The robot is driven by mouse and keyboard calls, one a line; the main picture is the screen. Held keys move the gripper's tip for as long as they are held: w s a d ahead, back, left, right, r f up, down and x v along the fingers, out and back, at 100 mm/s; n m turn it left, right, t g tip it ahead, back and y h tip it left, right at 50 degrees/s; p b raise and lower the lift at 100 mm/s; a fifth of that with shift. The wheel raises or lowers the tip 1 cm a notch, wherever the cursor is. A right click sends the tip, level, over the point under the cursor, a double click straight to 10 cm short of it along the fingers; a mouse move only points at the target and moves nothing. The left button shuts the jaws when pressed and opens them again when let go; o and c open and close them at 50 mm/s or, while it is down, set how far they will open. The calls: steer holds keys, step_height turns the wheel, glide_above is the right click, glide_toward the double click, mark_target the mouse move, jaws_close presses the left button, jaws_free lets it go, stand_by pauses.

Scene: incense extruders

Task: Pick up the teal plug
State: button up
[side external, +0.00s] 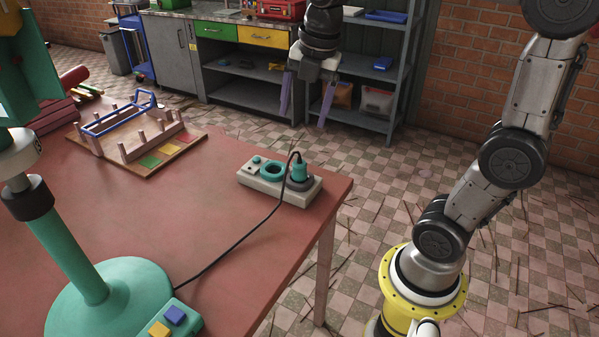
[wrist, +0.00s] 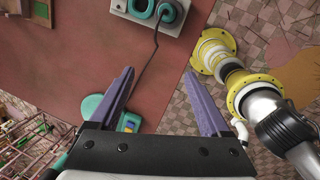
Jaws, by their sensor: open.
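The teal plug (side external: 299,173) stands upright in a dark round socket at the right end of a pale outlet block (side external: 262,187) near the table's right corner. A black cord rises from its top and arcs down. In the wrist view, my gripper (wrist: 160,74) is open and apart from the plug, which shows beyond the fingertips.
The cord runs across the table to a teal lamp base (side external: 110,300) with coloured buttons. A teal ring (side external: 271,171) sits on the block beside the plug. A wooden pegged rack (side external: 130,139) stands at the back left. The red table (side external: 215,215) between is mostly clear.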

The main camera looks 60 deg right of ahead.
steer(key=w+d+f+n+g, duration=0.1)
steer(key=w+d+f, duration=0.2)
steer(key=w+d, duration=0.15)
steer(key=g, duration=0.1)
glide_toward(299, 163)
steer(key=shift+m, duration=0.4)
steer(key=f, duration=0.5)
steer(key=shift+w+a, duration=0.15)
steer(key=shift+a, duration=0.15)
steer(key=shift+d+f, duration=0.25)
steer(key=shift+f, duration=1.3)
steer(key=shift+d+f, duration=0.2)
steer(key=shift+f, duration=1.35)
jaws_close()
